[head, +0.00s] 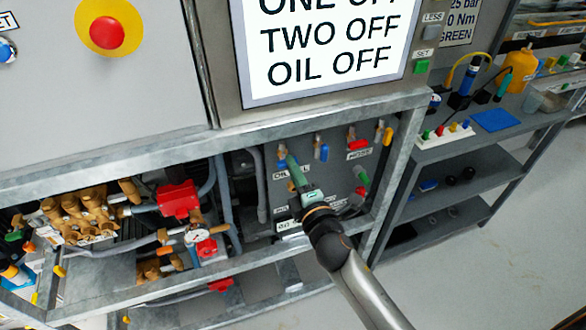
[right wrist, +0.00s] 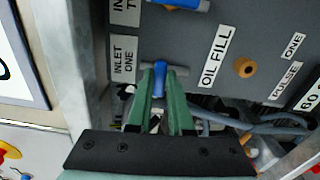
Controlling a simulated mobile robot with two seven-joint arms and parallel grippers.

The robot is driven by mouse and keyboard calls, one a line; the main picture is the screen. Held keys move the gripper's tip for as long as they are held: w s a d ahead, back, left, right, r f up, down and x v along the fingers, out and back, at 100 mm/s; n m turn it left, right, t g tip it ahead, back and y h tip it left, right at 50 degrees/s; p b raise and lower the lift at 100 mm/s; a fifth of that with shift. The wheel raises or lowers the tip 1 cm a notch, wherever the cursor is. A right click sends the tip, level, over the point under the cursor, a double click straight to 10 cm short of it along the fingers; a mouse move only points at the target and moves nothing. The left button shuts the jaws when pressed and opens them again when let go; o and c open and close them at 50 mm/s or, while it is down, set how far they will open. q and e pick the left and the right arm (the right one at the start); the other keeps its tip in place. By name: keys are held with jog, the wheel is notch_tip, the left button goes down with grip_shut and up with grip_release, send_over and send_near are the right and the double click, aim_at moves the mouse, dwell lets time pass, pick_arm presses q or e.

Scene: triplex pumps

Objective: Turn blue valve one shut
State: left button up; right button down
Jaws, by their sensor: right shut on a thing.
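Blue valve one (right wrist: 160,78) is on the grey panel beside the "INLET ONE" label (right wrist: 125,75) in the right wrist view. My right gripper (right wrist: 161,95) has its green fingers closed around the blue handle. The handle lies across the short grey valve body and roughly at a right angle to the other blue handle (right wrist: 182,5) by the partly cut-off "INLET T..." label. In the head view my right gripper (head: 289,160) reaches up to the panel and hides valve one. The other blue valve (head: 321,150) hangs to its right. My left gripper is not in view.
A screen (head: 325,45) above reads "ONE OFF, TWO OFF, OIL OFF". A steel frame (head: 230,125) surrounds the panel opening. Red valves and brass pumps (head: 80,215) fill the bay at left. A shelf unit with tools (head: 470,165) stands at right.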

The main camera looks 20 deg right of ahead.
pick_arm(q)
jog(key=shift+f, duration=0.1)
pick_arm(e)
jog(key=shift+m, duration=0.5)
jog(key=c, duration=0.8)
grip_release()
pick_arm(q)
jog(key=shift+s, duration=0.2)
pick_arm(e)
jog(key=shift+s, duration=0.1)
